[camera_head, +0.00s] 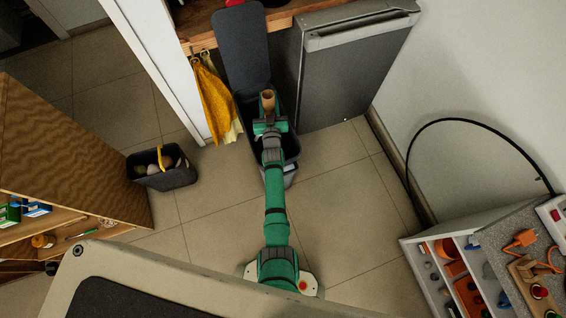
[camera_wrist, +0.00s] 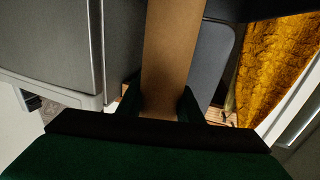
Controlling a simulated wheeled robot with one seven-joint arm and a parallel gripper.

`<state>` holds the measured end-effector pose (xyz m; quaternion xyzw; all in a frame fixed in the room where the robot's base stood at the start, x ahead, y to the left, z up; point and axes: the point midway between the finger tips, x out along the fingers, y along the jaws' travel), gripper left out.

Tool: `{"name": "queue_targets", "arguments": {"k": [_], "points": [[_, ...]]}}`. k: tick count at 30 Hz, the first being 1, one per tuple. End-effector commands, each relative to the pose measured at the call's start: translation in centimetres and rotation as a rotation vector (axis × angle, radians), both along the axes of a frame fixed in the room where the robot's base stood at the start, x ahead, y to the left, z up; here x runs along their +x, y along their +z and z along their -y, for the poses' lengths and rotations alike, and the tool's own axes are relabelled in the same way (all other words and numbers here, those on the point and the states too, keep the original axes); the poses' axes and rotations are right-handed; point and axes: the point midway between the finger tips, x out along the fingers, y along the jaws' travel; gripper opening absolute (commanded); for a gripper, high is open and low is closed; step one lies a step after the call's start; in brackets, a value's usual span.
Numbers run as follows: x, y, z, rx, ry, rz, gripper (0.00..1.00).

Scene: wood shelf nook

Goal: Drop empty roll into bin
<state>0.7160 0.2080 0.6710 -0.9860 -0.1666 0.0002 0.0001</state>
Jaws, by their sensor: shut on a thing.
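The empty roll (camera_head: 267,99) is a brown cardboard tube. My gripper (camera_head: 268,113) is shut on it, and the tube stands up from between the fingers in the head view. In the wrist view the roll (camera_wrist: 172,55) runs from between the dark green fingers of my gripper (camera_wrist: 160,100) to the top edge. The dark grey bin (camera_head: 291,148) is below my gripper, with its lid (camera_head: 242,45) swung up behind. The roll is above the bin's opening in the head view; its height over the rim is hard to tell. My arm hides most of the bin's inside.
A grey fridge-like cabinet (camera_head: 345,75) stands right of the bin. A yellow cloth (camera_head: 215,100) hangs at its left, also in the wrist view (camera_wrist: 278,65). A dark basket (camera_head: 170,178) sits on the floor further left.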

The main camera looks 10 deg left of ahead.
Motion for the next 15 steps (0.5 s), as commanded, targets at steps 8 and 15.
{"name": "queue_targets", "arguments": {"k": [8,15], "points": [[0.12,-0.63,0.39,-0.001,-0.006,0.0,0.2],[0.2,-0.61,0.7,0.0,-0.01,0.0,0.54]]}}
